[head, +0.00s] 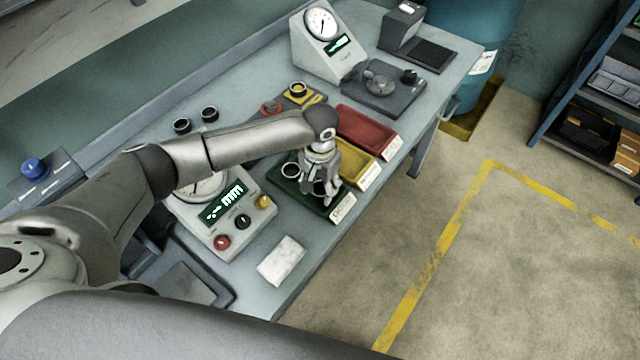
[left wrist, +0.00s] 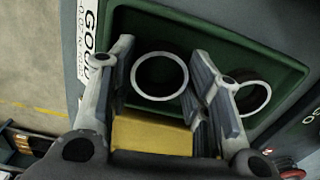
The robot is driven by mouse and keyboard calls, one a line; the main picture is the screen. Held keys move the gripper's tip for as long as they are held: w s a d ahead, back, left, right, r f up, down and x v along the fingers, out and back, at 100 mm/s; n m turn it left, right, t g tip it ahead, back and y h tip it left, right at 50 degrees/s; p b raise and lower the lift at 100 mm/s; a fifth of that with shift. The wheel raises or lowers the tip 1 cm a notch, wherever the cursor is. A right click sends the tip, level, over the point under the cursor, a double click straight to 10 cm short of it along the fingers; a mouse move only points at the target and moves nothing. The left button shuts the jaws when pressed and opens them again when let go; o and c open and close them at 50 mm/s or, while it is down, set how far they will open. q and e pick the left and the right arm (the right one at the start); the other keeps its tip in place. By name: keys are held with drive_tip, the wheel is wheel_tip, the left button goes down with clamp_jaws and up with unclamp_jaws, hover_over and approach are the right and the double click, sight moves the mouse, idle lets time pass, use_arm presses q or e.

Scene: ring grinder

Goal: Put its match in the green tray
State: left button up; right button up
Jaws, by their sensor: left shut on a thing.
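The green tray (head: 290,190) is on the bench with a white label at its front end; its wall also shows in the left wrist view (left wrist: 225,42), where the label reads GOOD. My left gripper (head: 326,196) points down over this tray and is shut on a ring (left wrist: 160,98) with a pale rim and dark inside. A second ring (head: 290,171) lies in the tray beside the gripper; it also shows in the left wrist view (left wrist: 268,97). The fingers mostly hide the held ring in the head view. My right gripper is not in view.
The yellow tray (head: 366,165) and red tray (head: 366,128) stand beside the green one. Two dark rings (head: 181,125) are at the back. Another ring (head: 298,89) sits on a yellow pad. A display gauge (head: 228,213) and white block (head: 282,260) are left of the trays.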

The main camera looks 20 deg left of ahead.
use_arm(q)
drive_tip(key=o, duration=0.6)
drive_tip(key=shift+f, duration=0.15)
drive_tip(key=shift+o, duration=1)
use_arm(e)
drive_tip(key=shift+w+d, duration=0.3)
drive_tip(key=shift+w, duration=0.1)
use_arm(q)
wheel_tip(320, 180, up, 12)
drive_tip(key=b, duration=0.2)
drive_tip(key=shift+r+b, duration=0.2)
drive_tip(key=shift+b, duration=0.2)
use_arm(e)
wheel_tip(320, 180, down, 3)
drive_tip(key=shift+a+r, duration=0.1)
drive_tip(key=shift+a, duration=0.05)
